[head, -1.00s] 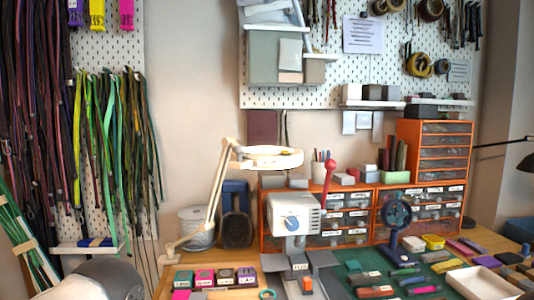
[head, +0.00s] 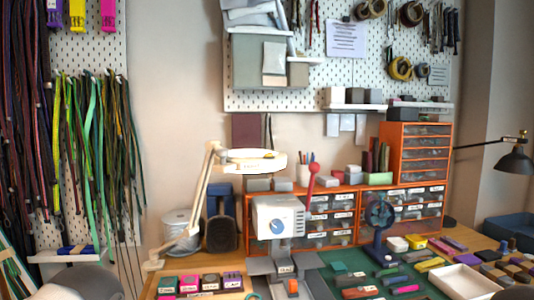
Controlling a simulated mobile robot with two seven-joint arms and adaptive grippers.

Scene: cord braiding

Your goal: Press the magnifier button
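The magnifier (head: 252,161) is a bright white ring head on a jointed cream arm (head: 201,190), in the middle of the head view. The arm rises from the left edge of the workbench, and the head hangs above and behind a white machine with a blue dial (head: 277,221). A button on the magnifier is too small to make out. A rounded grey-white part of my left arm shows at the bottom left. Neither gripper is in view.
Orange drawer cabinets (head: 413,139) stand at the back of the bench. A small dark blue fan (head: 379,216), labelled blocks (head: 188,283) and an open cream tray (head: 464,281) crowd the bench. Cords (head: 95,160) hang at the left. A black lamp (head: 514,160) reaches in from the right.

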